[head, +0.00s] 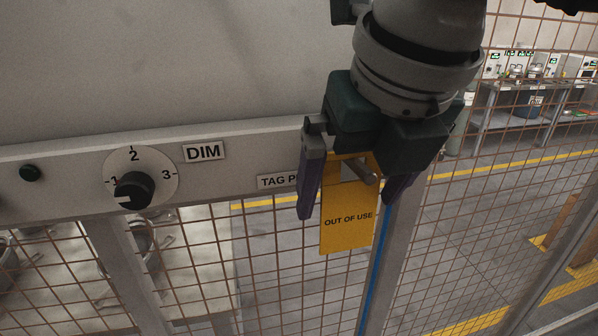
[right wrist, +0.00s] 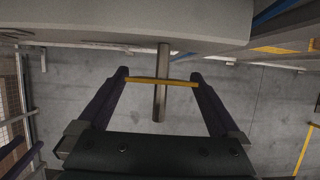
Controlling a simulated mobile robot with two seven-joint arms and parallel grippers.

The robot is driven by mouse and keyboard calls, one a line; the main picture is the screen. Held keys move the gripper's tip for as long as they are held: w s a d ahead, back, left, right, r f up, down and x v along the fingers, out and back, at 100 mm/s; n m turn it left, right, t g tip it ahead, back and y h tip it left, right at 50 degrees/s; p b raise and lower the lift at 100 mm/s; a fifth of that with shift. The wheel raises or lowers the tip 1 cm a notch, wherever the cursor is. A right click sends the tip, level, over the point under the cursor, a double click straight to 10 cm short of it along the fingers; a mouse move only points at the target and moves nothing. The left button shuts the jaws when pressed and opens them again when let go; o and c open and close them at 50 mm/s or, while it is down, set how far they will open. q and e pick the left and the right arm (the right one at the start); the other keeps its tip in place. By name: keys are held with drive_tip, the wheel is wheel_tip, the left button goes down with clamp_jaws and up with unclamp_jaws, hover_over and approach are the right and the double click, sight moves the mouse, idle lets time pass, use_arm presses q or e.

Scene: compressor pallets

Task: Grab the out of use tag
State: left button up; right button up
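In the right wrist view the tag (right wrist: 150,81) shows edge-on as a thin yellow strip across the peg (right wrist: 160,105). My right gripper (head: 348,205) points down over the peg, its purple fingers on either side of the tag. In the right wrist view the right gripper (right wrist: 160,76) has its fingertips wide apart, very near the tag's side edges; narrow gaps seem to show lower down. Firm contact cannot be made out.
Wire mesh fencing (head: 455,240) and a post stand close behind and right of the tag.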

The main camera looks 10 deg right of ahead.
drive_tip(key=c, duration=1.2)
